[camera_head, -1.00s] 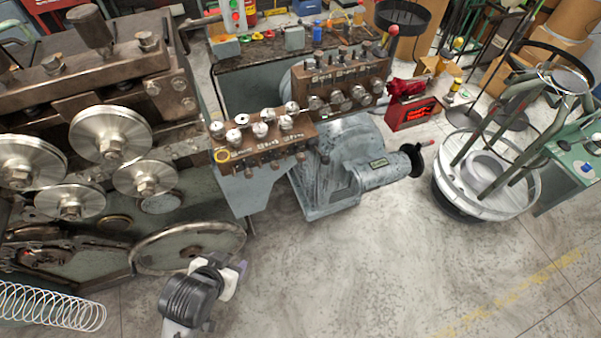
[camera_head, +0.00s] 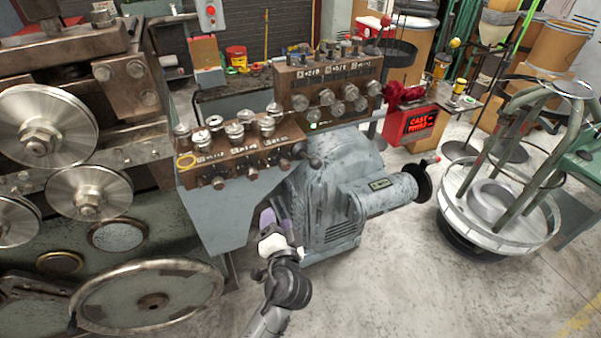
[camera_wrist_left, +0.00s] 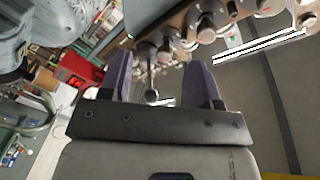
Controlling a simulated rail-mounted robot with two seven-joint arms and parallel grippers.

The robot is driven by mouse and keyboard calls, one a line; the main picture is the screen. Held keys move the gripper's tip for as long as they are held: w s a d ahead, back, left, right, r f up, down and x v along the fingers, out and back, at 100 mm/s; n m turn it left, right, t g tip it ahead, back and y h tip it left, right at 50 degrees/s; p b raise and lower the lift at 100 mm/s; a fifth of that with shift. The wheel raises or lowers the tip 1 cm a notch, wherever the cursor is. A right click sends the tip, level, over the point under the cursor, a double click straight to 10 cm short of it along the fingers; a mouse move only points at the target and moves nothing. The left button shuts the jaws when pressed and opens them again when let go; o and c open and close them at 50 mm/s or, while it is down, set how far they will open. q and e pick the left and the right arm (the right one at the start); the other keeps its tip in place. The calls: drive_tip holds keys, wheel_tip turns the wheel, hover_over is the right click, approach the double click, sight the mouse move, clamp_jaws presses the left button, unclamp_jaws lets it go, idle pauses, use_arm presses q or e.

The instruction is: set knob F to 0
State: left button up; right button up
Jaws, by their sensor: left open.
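The nearer brown knob panel (camera_head: 240,157) sits on a grey housing, with several metal knobs on top and several darker ones along its front. A second knob panel (camera_head: 325,85) stands behind it to the right. The labels are too small to read, so I cannot tell which knob is F or its setting. My left gripper (camera_head: 268,218) is below the right end of the nearer panel, apart from the knobs. In the left wrist view the purple fingers (camera_wrist_left: 160,85) are spread and empty, with a dark round-ended knob or lever (camera_wrist_left: 151,94) visible between them. My right gripper is not in view.
A grey motor (camera_head: 340,205) with a black handwheel stands just right of my left gripper. A machine with large metal rollers (camera_head: 45,130) fills the left. A round stand (camera_head: 500,215) is at the right. Open floor lies in front.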

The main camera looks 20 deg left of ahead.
sight(285, 169)
use_arm(q)
drive_tip(key=w+r+m+t, duration=0.1)
drive_tip(key=w+r, duration=0.1)
drive_tip(key=w, duration=0.2)
drive_tip(key=w+a+r+m+t+h, duration=0.1)
drive_tip(key=w, duration=0.3)
drive_tip(key=w+a+r+t+b, duration=0.1)
drive_tip(key=w+r, duration=0.1)
drive_tip(key=w, duration=0.2)
drive_tip(key=shift+w+r+m, duration=0.3)
drive_tip(key=shift+r+m, duration=0.05)
drive_tip(key=shift+m, duration=0.05)
drive_tip(key=shift+w+a+r, duration=0.1)
drive_tip(key=shift+w+a, duration=0.15)
drive_tip(key=shift+w, duration=0.25)
